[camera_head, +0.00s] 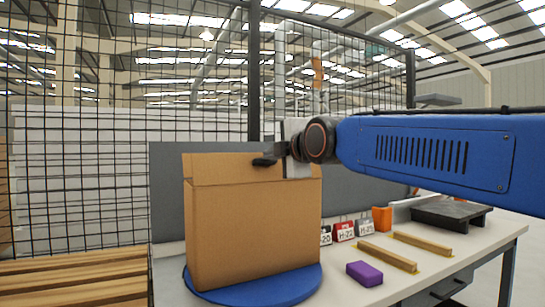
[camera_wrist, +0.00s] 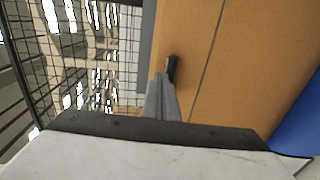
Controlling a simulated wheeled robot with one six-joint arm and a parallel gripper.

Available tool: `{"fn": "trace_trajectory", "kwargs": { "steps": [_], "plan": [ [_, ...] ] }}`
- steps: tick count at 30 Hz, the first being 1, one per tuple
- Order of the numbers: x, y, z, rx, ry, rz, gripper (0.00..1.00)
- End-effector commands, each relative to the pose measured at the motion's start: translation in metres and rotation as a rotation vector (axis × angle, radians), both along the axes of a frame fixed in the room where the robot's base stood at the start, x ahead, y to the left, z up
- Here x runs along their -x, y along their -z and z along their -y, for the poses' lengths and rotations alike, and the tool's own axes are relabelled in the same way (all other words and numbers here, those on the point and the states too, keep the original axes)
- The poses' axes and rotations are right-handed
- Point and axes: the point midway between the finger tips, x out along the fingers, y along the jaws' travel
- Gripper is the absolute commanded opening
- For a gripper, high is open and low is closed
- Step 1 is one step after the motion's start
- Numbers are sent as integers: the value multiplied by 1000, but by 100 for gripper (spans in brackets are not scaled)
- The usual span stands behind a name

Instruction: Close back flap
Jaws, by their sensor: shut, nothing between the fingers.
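An upright brown cardboard box (camera_head: 252,232) stands on a round blue turntable (camera_head: 285,291). A cardboard flap (camera_head: 222,167) shows above the box's front top edge, at the back left; its exact tilt is hard to tell. My gripper (camera_head: 264,161) reaches in from the right at the top of the box, its dark tip overlapping the flap. In the wrist view, my gripper (camera_wrist: 172,70) is shut and empty, with its tip over or against the cardboard. A dark seam divides the cardboard (camera_wrist: 250,50) there. I cannot tell whether the tip touches it. The box's inside is hidden.
The white table (camera_head: 435,262) holds a purple block (camera_head: 364,273), wooden strips (camera_head: 388,257), small labelled tags (camera_head: 344,231), an orange item (camera_head: 382,219) and a dark platform (camera_head: 451,213). A grey panel (camera_head: 168,200) and mesh fence stand behind. Wooden slats (camera_head: 75,278) lie left.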

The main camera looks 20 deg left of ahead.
Motion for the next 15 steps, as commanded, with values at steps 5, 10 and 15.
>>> {"fn": "trace_trajectory", "kwargs": {
  "steps": [5,10,15],
  "plan": [
    [-4,-2,-5,59,0,-51,0],
    [-8,-4,-10,110,0,-93,0],
    [-13,-6,-15,171,0,-146,0]
  ]
}}
